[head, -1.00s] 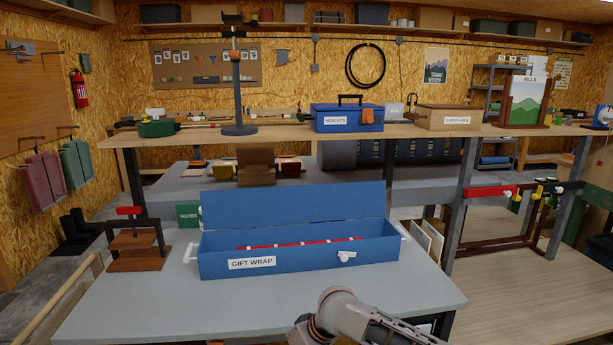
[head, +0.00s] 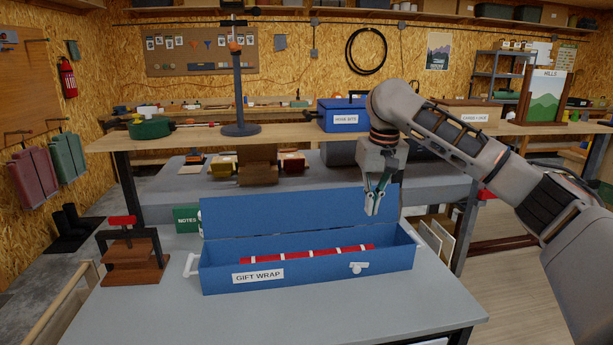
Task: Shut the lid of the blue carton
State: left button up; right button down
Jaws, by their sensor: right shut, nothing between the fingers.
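The blue carton (head: 310,280) is a long box on the grey table, with a white "GIFT WRAP" label and a white latch (head: 358,268) on its front. Its lid (head: 280,216) stands raised along the back edge, so the carton is open. A red roll with white bands (head: 322,252) lies inside. My right gripper (head: 373,207) points down in front of the right part of the raised lid, with its fingers shut and empty. I cannot tell whether it touches the lid. My left gripper is not in view.
A wooden press with a red top (head: 134,255) stands left of the carton. A green "NOTES" item (head: 187,220) is behind the carton's left end. A shelf (head: 290,133) with a blue box (head: 342,118) runs behind. The grey table front (head: 270,322) is clear.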

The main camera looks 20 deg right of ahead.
aim_at(267, 213)
jog(key=i, duration=1.15)
